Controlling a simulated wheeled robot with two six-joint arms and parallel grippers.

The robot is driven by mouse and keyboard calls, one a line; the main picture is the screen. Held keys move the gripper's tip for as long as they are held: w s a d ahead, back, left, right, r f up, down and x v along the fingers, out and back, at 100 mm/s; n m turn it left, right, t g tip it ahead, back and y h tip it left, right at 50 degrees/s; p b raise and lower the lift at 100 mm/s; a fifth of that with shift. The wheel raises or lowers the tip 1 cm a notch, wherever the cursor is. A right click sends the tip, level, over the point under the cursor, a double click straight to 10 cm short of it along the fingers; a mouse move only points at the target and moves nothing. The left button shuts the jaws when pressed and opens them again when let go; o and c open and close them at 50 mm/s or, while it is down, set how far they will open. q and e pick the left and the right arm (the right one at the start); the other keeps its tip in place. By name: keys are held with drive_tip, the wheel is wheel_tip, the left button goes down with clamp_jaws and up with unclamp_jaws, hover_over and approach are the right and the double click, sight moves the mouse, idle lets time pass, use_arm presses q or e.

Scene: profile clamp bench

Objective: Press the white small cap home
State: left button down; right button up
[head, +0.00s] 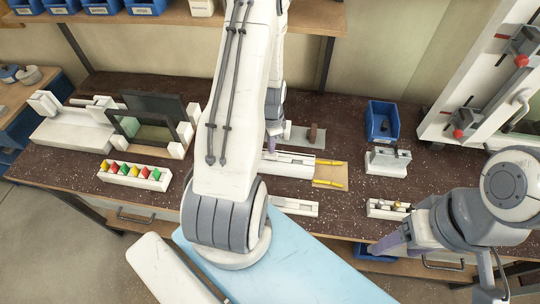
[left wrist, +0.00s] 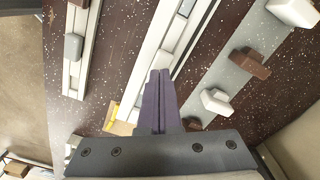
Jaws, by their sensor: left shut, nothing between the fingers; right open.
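My left gripper (left wrist: 160,75) is shut and empty in the left wrist view. Its purple fingers lie together in front of the long white slotted profile (left wrist: 150,70). In the head view my left arm hides most of this gripper and part of the profile (head: 290,163). A grey plate (left wrist: 232,80) beside the profile carries white blocks, one nearer (left wrist: 216,101) and one farther (left wrist: 293,11), and brown blocks (left wrist: 250,62). I cannot tell which white piece is the small cap, or whether it is seated. My right gripper (head: 385,245) is open at the bench's front edge.
A small tray (head: 375,209) of parts lies near my right gripper. A white rail (head: 295,207) lies in front of the profile. A blue bin (head: 382,121) and a white fixture (head: 388,163) stand at the right. A rack of coloured pieces (head: 134,175) stands at the left.

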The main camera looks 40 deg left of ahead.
use_arm(q)
drive_tip(key=shift+f, duration=0.1)
idle(0.6)
drive_tip(key=shift+f+b, duration=0.5)
drive_tip(key=shift+f, duration=0.05)
drive_tip(key=shift+f+b, duration=0.4)
drive_tip(key=shift+f, duration=0.05)
drive_tip(key=shift+r, duration=0.1)
idle(0.4)
wheel_tip(320, 180, up, 7)
drive_tip(key=p, duration=0.5)
drive_tip(key=shift+p, duration=0.4)
drive_tip(key=shift+w+d, duration=0.1)
